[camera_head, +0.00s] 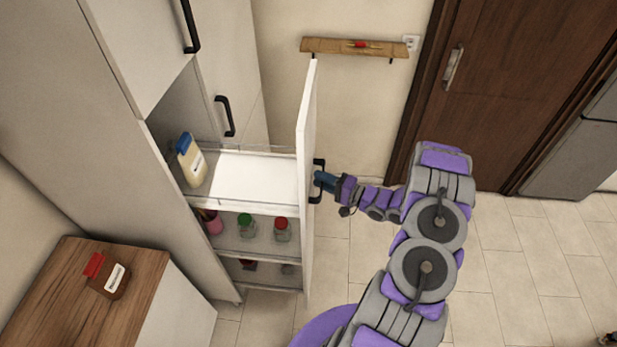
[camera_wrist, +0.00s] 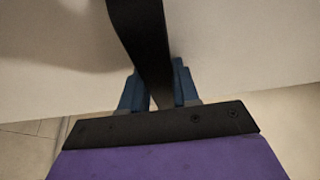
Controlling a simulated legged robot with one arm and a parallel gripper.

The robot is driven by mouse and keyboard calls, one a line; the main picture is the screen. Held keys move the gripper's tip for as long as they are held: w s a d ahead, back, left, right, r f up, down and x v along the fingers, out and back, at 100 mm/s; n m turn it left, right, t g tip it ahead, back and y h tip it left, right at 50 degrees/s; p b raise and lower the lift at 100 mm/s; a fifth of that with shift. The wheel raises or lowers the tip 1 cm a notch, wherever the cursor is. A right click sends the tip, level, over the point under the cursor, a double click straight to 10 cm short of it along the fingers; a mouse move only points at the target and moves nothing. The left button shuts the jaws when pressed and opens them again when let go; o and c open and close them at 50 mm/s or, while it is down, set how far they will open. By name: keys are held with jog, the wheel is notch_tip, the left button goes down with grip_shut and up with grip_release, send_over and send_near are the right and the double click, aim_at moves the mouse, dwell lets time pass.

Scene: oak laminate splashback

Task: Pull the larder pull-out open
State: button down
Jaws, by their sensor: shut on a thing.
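The larder pull-out (camera_head: 306,150) stands pulled out from the tall white cabinet, its white front panel far from the cabinet body and its shelves showing. A black handle (camera_head: 318,181) is on the outer face of the panel. My gripper (camera_head: 322,181) is at this handle, its blue fingers shut on it. In the wrist view the black handle (camera_wrist: 143,40) runs down between the two blue fingers of my gripper (camera_wrist: 158,92). The part of the handle low between the fingers is hidden.
The shelves hold a cream bottle with a blue cap (camera_head: 190,160) and jars with green and red lids (camera_head: 282,230). A counter (camera_head: 140,285) with a brown bottle (camera_head: 108,278) is at lower left. A wall shelf (camera_head: 340,47) and brown door (camera_head: 500,90) are behind.

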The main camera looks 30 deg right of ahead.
jog(key=shift+s+d+f, duration=0.2)
jog(key=shift+s+d, duration=0.35)
jog(key=shift+s+d+f, duration=0.15)
jog(key=shift+s+d, duration=0.4)
jog(key=c, duration=1.2)
grip_release()
jog(key=shift+o, duration=1.4)
jog(key=shift+w+r, duration=0.1)
jog(key=shift+w, duration=0.05)
jog(key=shift+d+r, duration=0.1)
jog(key=v, duration=1.7)
jog(key=shift+d, duration=0.25)
